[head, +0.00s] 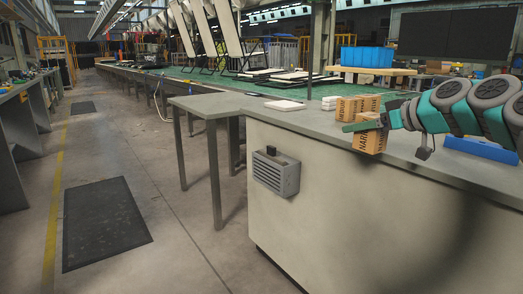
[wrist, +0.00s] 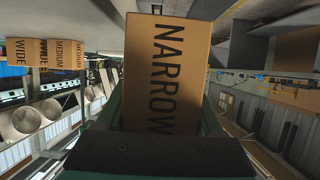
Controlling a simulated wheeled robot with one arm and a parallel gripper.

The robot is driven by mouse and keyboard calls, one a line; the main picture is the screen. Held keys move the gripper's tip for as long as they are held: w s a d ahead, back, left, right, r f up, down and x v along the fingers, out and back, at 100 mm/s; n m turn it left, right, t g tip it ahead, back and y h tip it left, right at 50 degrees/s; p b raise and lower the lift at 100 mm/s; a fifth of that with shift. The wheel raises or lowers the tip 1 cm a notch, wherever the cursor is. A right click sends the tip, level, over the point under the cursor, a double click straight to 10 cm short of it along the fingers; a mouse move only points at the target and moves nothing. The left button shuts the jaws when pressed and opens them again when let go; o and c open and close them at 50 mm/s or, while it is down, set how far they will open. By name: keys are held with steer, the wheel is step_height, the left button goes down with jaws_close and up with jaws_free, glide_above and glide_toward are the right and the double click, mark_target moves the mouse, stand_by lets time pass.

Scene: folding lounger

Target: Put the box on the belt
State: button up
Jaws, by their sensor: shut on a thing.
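A cardboard box marked NARROW (head: 369,142) is held in my gripper (head: 372,126) at the front edge of the grey counter. In the wrist view the NARROW box (wrist: 166,65) fills the middle, between the green fingers. My gripper is shut on it. Whether its bottom touches the counter is hard to tell. Two more cardboard boxes stand behind it on the counter; in the wrist view they read WIDE (wrist: 22,52) and MEDIUM (wrist: 64,53). The long green belt (head: 205,77) runs away at the back left, with tilted white lounger parts over it.
The grey counter (head: 290,119) bears a white flat stack (head: 285,105) and a blue tray (head: 481,149). A small grey table (head: 214,105) stands between counter and belt. A blue crate (head: 367,57) is behind. The floor at left is open, with dark mats (head: 106,222).

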steer(key=w+a+f+m+h, duration=0.2)
steer(key=a+f, duration=0.1)
steer(key=f, duration=1)
steer(key=w+a+f+m+t+h, duration=0.1)
steer(key=a+f+m+h, duration=0.1)
steer(key=f, duration=1.2)
steer(key=w+a+f+m+t+h, duration=0.1)
steer(key=w+a+f+m+h, duration=0.1)
steer(key=f, duration=1.2)
steer(key=shift+w+a+m+h, duration=0.35)
steer(key=shift+a+h, duration=0.35)
steer(key=shift+a, duration=0.4)
step_height(320, 180, up, 3)
steer(key=p, duration=0.2)
steer(key=shift+f+p, duration=0.15)
steer(key=shift+p, duration=0.15)
steer(key=shift+a, duration=0.15)
